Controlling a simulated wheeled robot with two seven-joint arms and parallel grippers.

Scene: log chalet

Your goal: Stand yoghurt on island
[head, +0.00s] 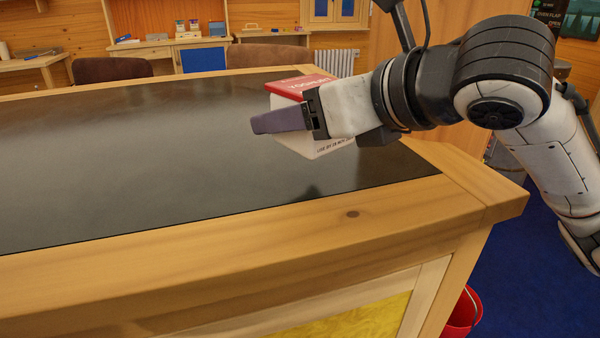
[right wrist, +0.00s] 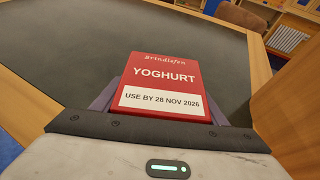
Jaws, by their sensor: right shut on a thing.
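The yoghurt (head: 316,146) is a box with a red face and white sides. In the right wrist view its red face (right wrist: 165,75) reads "YOGHURT" and "USE BY 28 NOV 2026". My right gripper (head: 285,120) is shut on it, and one purple finger crosses its side in the head view. The box is over the right part of the island (head: 350,217), which has a dark top with a wooden rim. I cannot tell whether its base touches the top; its underside is hidden. My left gripper is not in view.
The island's dark top is bare to the left of the box. Chair backs (head: 112,69) stand behind its far edge. A red bucket (head: 465,312) is on the blue floor by the near right corner. A desk and a radiator (head: 336,62) are at the back.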

